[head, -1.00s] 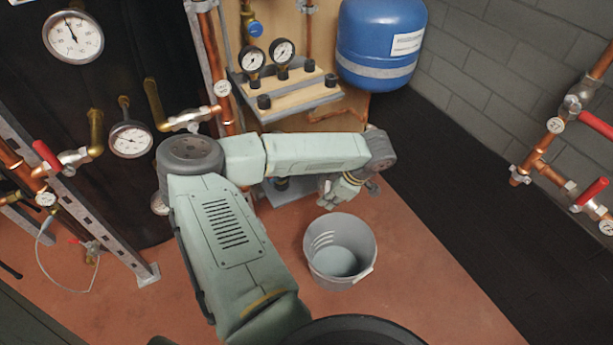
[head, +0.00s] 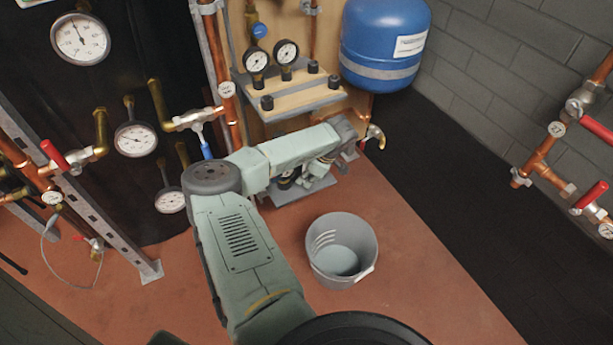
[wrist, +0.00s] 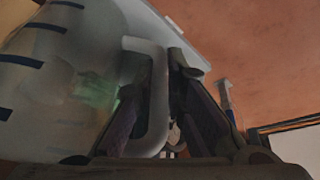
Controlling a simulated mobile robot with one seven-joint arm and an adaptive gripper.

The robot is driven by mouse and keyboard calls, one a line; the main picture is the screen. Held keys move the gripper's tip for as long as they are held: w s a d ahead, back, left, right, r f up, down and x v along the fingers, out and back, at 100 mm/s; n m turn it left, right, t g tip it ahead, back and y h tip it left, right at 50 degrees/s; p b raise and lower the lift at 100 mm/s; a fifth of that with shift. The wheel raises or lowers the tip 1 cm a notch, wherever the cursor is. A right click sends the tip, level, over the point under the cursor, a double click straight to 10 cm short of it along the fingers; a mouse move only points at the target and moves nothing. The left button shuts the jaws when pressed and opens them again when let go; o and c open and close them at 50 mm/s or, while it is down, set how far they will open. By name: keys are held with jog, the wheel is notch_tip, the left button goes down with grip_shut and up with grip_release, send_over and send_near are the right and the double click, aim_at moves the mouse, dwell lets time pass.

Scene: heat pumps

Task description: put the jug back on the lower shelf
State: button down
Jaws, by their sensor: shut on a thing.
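The jug (wrist: 60,75) is translucent with blue measuring marks and fills the left of the wrist view. Its pale handle (wrist: 158,105) lies between the fingers of my gripper (wrist: 160,72), which is shut on it. In the head view my arm hides the jug and most of my gripper. The lower shelf (head: 312,192) is a grey plate low on the wooden panel, partly behind my forearm. My wrist is just above it. Dark round fittings show on the shelf's left part.
The upper shelf (head: 305,97), with several black knobs, and two gauges (head: 271,58) are above my forearm. A blue tank (head: 385,40) hangs to the right. A grey bucket (head: 342,250) stands on the floor in front. Pipes and valves crowd the left.

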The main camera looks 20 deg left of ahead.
jog(key=c, duration=1.6)
grip_release()
jog(key=shift+c, duration=0.2)
jog(key=v, duration=1.2)
